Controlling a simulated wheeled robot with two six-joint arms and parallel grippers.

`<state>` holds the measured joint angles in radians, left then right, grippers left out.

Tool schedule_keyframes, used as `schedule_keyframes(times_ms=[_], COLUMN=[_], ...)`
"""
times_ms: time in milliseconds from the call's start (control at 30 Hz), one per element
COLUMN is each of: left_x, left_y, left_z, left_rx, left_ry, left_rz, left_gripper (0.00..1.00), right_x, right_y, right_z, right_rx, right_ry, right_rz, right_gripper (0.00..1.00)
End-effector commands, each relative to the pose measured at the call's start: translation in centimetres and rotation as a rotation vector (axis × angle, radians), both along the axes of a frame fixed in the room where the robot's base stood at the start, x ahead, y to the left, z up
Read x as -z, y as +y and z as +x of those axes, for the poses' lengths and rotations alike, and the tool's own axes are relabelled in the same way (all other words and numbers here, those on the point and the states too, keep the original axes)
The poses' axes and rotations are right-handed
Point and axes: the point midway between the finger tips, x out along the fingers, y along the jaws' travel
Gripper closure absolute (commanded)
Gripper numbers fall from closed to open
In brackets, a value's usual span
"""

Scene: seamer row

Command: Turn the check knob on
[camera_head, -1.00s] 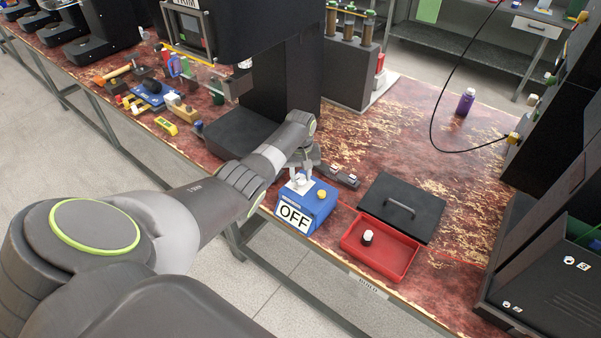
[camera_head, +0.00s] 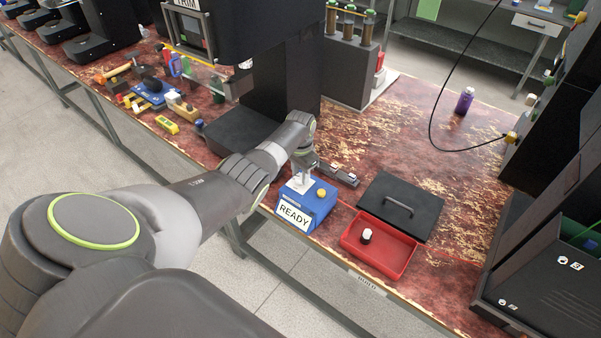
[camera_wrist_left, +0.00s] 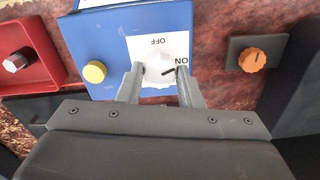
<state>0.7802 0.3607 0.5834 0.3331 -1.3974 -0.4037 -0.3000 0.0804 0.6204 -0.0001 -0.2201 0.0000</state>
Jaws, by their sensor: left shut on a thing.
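The blue check box (camera_head: 318,207) stands near the front edge of the bench, and its front sign reads READY. A yellow button (camera_head: 321,192) sits on its top. In the left wrist view the white check knob (camera_wrist_left: 160,70) sits on a white plate (camera_wrist_left: 146,47) marked OFF and ON. Its dark pointer line is turned to the ON mark. My left gripper (camera_wrist_left: 160,82) is shut on the knob, one finger on each side. In the head view my left gripper (camera_head: 303,178) partly hides the knob. My right gripper is not in view.
An orange knob (camera_wrist_left: 253,60) on a dark base is beside the box in the wrist view. A purple bottle (camera_head: 465,100) stands farther back.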

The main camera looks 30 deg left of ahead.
Motion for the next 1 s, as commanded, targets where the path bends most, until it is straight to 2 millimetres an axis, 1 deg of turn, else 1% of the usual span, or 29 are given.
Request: schedule_keyframes(times_ms=[200,500,733,1000], left_x=[-0.02,-0.02,-0.03,-0.03], left_y=[-0.02,-0.02,-0.02,-0.02], left_z=[0.04,0.05,0.05,0.05], left_rx=[0.180,0.350,0.409,0.423], left_ry=[-0.001,-0.001,-0.001,-0.001], left_rz=[0.000,0.000,0.000,0.001], left_gripper=[0.90,0.90,0.90,0.90], right_x=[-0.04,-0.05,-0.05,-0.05], right_y=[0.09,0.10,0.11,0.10], right_z=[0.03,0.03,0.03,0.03], right_rx=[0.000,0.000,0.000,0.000], right_ry=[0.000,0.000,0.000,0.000], right_rz=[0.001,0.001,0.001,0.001], right_gripper=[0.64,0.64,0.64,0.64])
